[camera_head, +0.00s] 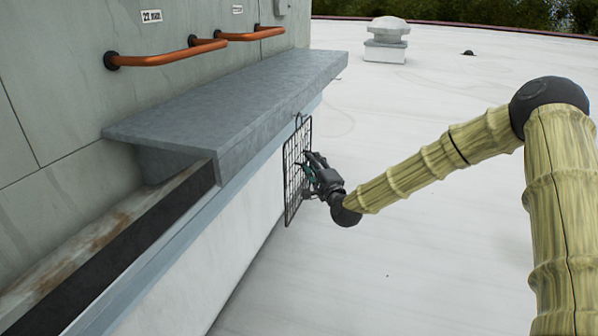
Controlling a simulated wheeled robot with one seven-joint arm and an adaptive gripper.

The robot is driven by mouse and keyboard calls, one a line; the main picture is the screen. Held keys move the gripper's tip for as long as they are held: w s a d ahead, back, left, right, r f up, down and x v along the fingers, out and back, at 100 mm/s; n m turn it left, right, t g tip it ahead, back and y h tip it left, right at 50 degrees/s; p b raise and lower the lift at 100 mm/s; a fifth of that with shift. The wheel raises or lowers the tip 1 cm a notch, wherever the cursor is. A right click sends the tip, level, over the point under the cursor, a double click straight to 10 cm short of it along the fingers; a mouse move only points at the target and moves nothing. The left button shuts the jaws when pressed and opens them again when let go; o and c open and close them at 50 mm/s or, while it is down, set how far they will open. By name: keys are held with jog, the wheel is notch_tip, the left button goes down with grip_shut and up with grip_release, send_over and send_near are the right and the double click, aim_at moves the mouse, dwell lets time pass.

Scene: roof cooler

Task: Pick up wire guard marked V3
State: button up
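A dark wire guard (291,179), a flat rectangular grid with a small loop at its top, hangs upright beside the white lower wall, below the front edge of the grey shelf. No V3 mark can be read on it. My gripper (309,173) is at the right edge of the guard, level with its middle. The fingers overlap the grid in this view, and their tips are small and dark. I cannot tell whether they are closed on the wire or only near it. What the guard hangs from is hard to make out.
The grey metal shelf (235,100) juts out from the wall above the guard. Two orange pipe handles (170,57) are on the wall, near a label reading "22 max". A rusty-edged channel (110,240) runs at lower left. The white roof (420,260) is open, with a vent (386,42) far back.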

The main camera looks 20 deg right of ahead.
jog(key=shift+w+a+r, duration=0.1)
jog(key=shift+w+r, duration=0.05)
jog(key=shift+w, duration=1)
jog(key=shift+c, duration=0.4)
grip_shut()
jog(key=shift+r, duration=0.1)
